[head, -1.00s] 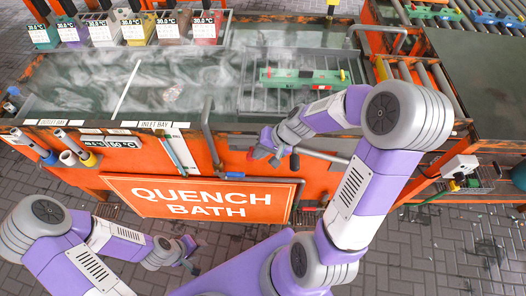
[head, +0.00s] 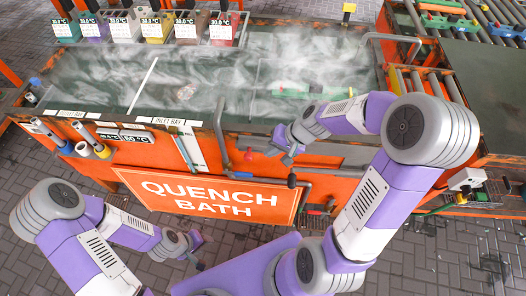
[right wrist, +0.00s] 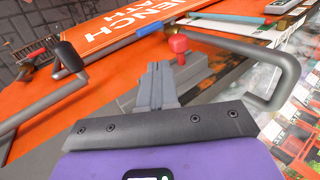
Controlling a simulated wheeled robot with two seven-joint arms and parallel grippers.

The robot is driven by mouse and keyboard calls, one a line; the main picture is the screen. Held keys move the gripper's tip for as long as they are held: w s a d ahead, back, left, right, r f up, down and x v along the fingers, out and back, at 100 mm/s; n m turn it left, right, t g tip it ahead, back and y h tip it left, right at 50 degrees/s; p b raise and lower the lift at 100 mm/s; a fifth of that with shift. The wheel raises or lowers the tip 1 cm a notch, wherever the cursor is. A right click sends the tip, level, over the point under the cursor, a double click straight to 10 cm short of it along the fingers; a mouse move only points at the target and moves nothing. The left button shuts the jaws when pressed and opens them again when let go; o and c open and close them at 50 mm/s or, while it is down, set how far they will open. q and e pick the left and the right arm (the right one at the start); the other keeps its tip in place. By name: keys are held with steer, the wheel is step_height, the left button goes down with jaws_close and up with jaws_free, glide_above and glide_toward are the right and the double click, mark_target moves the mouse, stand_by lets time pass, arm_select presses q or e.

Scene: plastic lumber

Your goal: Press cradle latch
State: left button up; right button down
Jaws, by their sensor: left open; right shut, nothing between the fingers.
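A red knob (head: 249,154) sits on the front edge of the bath; it may be the cradle latch, but I cannot confirm this. In the right wrist view the red knob (right wrist: 178,44) stands just beyond and right of my right fingertips, with a small gap visible. My right gripper (head: 287,158) is shut and empty, in front of the bath's edge and right of the knob; its fingers (right wrist: 156,78) point towards the knob. The cradle's green bar (head: 290,91) is mostly hidden by steam in the bath. My left gripper (head: 196,247) is open and empty, low at the left.
A black-tipped lever (head: 292,181) sticks out below my right gripper; it also shows in the right wrist view (right wrist: 64,55). A grey bent handle (right wrist: 285,75) is at the right of that view. The orange QUENCH BATH sign (head: 210,197) hangs below. Rollers (head: 422,82) lie right.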

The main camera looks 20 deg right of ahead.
steer(key=p+v, duration=0.2)
steer(key=v, duration=0.6)
steer(key=shift+r, duration=0.15)
steer(key=s+a+f+n+g+h, duration=0.1)
steer(key=a+f, duration=0.2)
steer(key=f, duration=0.5)
steer(key=s+a+f+n+g, duration=0.1)
steer(key=a+f, duration=0.2)
steer(key=f, duration=0.6)
steer(key=s+a+f+n+g, duration=0.1)
steer(key=s+a+f+n, duration=0.1)
steer(key=s+a+f, duration=0.5)
step_height(320, 180, down, 3)
steer(key=shift+s+a+f, duration=0.15)
steer(key=shift+s+a, duration=0.1)
steer(key=shift+a, duration=0.95)
steer(key=shift+d, duration=0.15)
